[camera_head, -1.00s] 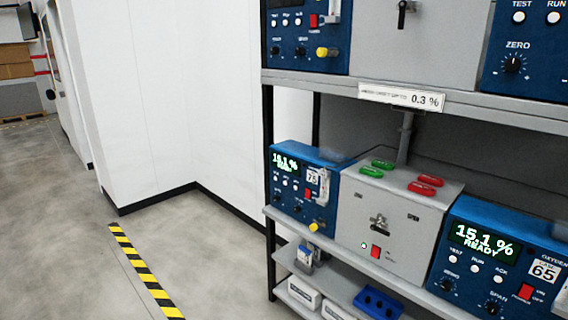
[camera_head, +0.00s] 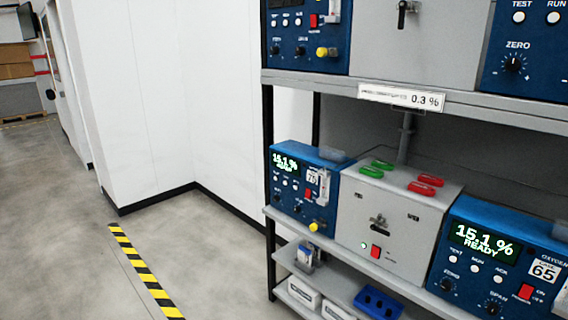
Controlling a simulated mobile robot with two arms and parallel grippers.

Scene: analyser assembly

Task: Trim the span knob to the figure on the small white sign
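The small white sign (camera_head: 401,97) is fixed to the upper shelf's front edge. Its figure reads 0.3 %; the smaller words are too blurred to read. Below right, a blue analyser (camera_head: 447,240) marked 65 shows 15.1 % and READY. Its black span knob (camera_head: 494,308) is at the bottom edge of the view, with a zero knob (camera_head: 448,284) to its left. A second blue analyser (camera_head: 299,190) marked 75 stands at the shelf's left end; its display seems to read 15.1 % too. Neither gripper is in view.
A grey box (camera_head: 392,230) with green and red tags on top stands between the two analysers. More blue units (camera_head: 309,38) sit on the upper shelf. A blue bin (camera_head: 378,302) is on the bottom shelf. The floor (camera_head: 215,260) left of the rack is clear.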

